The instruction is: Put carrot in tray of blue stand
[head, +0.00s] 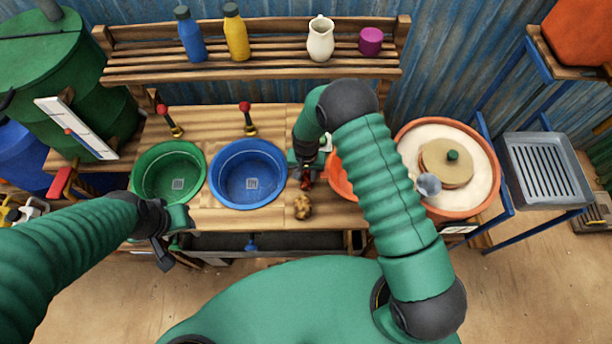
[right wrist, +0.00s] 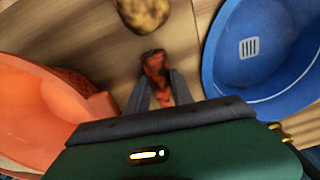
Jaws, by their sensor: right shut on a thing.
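My right gripper (head: 306,180) is low over the wooden bench, right of the blue basin. It is shut on a reddish-orange, brown-mottled thing, seen best in the right wrist view (right wrist: 156,72); I take it for the carrot, mostly hidden by the fingers. The blue stand (head: 492,170) is at the right, with a grey slotted tray (head: 513,148) whose visible surface is empty. The right gripper is well left of the tray. My left gripper (head: 168,242) hangs at the bench's front edge below the green basin; its finger gap is unclear.
A brown lump like a potato (head: 302,206) lies just in front of the right gripper. The green basin (head: 139,172) and blue basin (head: 216,180) are to the left. A large terracotta bowl (head: 489,194) with a round wooden lid stands between gripper and tray; another orange bowl (head: 341,178) is closer.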

